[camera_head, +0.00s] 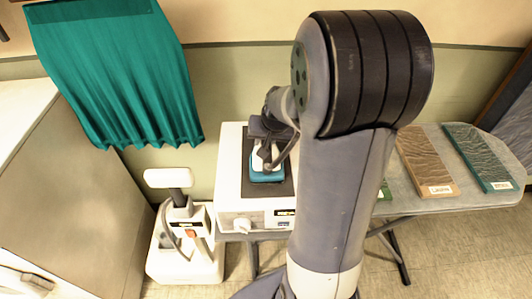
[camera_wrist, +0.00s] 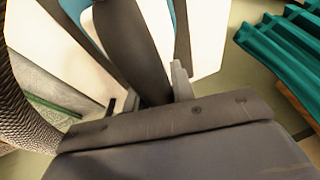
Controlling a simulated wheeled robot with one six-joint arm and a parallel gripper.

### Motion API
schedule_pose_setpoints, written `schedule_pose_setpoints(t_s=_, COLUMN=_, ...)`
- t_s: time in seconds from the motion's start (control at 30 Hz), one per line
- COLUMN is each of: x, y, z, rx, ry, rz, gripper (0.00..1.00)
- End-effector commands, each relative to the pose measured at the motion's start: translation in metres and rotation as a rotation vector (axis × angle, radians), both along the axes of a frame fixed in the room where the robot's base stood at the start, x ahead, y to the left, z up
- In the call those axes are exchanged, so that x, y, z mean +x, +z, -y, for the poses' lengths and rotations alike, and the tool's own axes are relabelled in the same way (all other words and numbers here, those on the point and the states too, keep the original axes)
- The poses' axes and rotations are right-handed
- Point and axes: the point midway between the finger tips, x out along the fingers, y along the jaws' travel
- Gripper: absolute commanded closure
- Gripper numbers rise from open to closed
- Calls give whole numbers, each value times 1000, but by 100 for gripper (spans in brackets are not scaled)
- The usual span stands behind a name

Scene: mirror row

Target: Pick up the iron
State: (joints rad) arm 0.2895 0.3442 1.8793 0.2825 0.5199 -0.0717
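The iron (camera_head: 268,176), teal and white, is on the dark pad of a white box-shaped unit (camera_head: 228,188) in the head view. My gripper (camera_head: 271,146) is right above it and hides its upper part. In the wrist view, a dark bar that looks like the iron's handle (camera_wrist: 128,40) runs between the two fingers of my gripper (camera_wrist: 155,90). The fingers sit close against both sides of the bar, with little or no gap. The iron's teal and white body shows behind the handle. I see no clear gap between iron and pad.
An ironing board (camera_head: 445,203) with brown (camera_head: 424,165) and teal (camera_head: 480,160) fabric slabs stands right. A white upright device (camera_head: 183,225) stands left of the unit. A teal curtain (camera_head: 120,80) hangs behind. A cabinet (camera_head: 70,180) fills the left. My arm hides the middle.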

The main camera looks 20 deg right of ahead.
Motion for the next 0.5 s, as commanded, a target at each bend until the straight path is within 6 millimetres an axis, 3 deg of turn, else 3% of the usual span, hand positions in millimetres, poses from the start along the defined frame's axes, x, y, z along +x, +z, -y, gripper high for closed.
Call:
schedule_pose_setpoints(t_s=0.27, x=0, y=0, z=0, rx=0, ry=0, rz=0, gripper=100)
schedule_pose_setpoints(t_s=0.5, x=0, y=0, z=0, rx=0, ry=0, rz=0, gripper=100)
